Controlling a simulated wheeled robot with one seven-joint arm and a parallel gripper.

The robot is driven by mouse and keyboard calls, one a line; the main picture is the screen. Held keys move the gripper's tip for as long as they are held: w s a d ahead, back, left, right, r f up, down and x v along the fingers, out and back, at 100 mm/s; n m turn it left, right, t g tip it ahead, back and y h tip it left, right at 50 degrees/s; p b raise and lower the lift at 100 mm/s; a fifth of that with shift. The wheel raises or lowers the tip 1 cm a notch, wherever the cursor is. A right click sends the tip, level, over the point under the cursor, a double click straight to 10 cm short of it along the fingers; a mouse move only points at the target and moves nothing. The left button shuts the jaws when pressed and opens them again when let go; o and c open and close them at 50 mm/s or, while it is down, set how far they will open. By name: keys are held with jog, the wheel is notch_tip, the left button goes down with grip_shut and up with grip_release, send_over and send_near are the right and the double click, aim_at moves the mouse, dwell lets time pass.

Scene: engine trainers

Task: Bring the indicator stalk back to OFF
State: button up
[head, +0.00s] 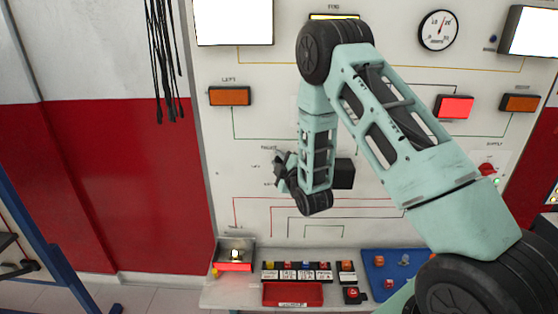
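The indicator stalk cannot be made out. My arm covers that part of the white trainer panel (260,215). Small labels stand in a column just left of my gripper; they are too small to read surely. A black box (344,174) on the panel shows to the right of my wrist and may be the stalk's housing. My gripper (281,168) is dark and small in the picture, in front of the panel by those labels. I cannot tell whether its fingers are apart, or whether they touch anything.
Orange lamps sit at left (229,96) and right (520,103), with a red lamp (455,107) and a gauge (438,30). Below are a red tray (292,294), a metal box (235,254) and a blue mat (376,266). Black cables (163,60) hang at upper left.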

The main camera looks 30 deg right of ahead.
grip_shut()
jog(key=f+n+b, duration=0.1)
jog(key=f+b, duration=0.2)
jog(key=a+f+n+g+b, duration=0.1)
jog(key=b, duration=0.1)
jog(key=shift+w+f+n, duration=0.2)
jog(key=shift+w+n, duration=0.05)
jog(key=shift+n, duration=0.05)
jog(key=shift+d+f+n+g+b, duration=0.1)
jog(key=shift+f+n+g+b, duration=0.2)
jog(key=shift+f+n+b, duration=0.2)
jog(key=o, duration=0.6)
grip_release()
jog(key=shift+s, duration=0.1)
